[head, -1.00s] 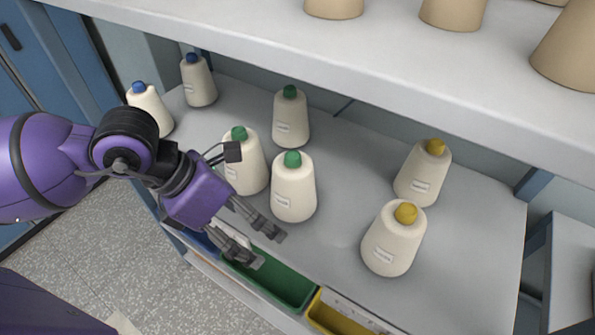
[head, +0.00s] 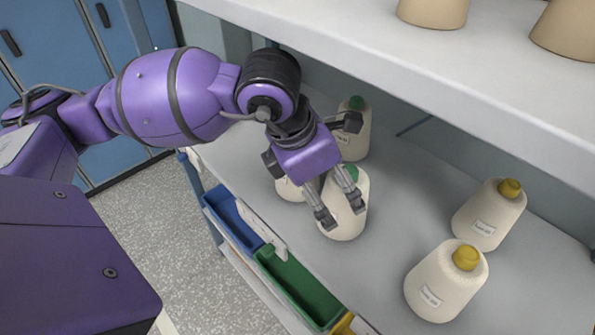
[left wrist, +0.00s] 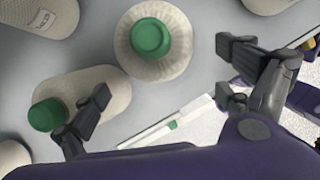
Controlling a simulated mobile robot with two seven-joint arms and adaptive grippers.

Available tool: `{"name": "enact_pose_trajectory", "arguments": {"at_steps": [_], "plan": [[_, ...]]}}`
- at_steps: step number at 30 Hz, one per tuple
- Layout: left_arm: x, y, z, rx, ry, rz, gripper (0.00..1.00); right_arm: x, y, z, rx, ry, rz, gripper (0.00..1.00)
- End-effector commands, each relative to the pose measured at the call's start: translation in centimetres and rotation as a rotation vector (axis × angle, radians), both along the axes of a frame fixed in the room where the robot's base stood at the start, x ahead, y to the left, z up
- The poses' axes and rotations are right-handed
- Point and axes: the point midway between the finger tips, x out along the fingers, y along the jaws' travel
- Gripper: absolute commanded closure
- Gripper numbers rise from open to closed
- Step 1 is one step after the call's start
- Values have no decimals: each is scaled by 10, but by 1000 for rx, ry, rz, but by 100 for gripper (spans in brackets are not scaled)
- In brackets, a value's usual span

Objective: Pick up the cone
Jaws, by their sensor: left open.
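Several cream cones with coloured tops stand on the grey shelf (head: 405,190). My left gripper (head: 341,212) is open, with its fingers over the front green-topped cone (head: 346,225) in the head view. A second green-topped cone (head: 288,189) is mostly hidden behind the gripper, and a third (head: 356,132) stands behind it. In the left wrist view, my open fingers (left wrist: 174,88) are spread wide, with one green-topped cone (left wrist: 155,45) above and between them and another (left wrist: 85,98) by the left finger. Nothing is clearly held. My right gripper is not in view.
Two yellow-topped cones (head: 489,215) (head: 445,282) stand at the right. Blue (head: 237,217), green (head: 298,290) and yellow (head: 345,325) bins line the front edge. An upper shelf (head: 440,75) with tan cones overhangs the back. Bare shelf lies between the green-topped and yellow-topped cones.

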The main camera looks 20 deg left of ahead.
Motion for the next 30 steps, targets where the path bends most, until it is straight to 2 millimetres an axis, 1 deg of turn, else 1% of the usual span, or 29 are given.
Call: {"name": "enact_pose_trajectory", "arguments": {"at_steps": [1, 7, 12, 15, 19, 25, 26, 30], "plan": [[5, -4, 4, -2, -6, -1, 5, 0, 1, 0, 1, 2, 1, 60], [15, -14, 3, -2, -7, -3, 5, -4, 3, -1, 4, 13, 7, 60], [21, -21, -25, -1, -1, -3, 5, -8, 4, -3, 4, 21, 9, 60], [25, -24, -38, 0, -2, -1, 5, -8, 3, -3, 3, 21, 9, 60], [28, -26, -45, -1, -3, -1, 5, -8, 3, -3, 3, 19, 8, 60], [28, -26, -45, -1, -5, -2, 5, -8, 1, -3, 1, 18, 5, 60], [28, -26, -45, -1, -5, -2, 8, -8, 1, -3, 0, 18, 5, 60], [28, -26, -45, -1, -5, -2, 26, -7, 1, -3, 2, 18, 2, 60]]}}
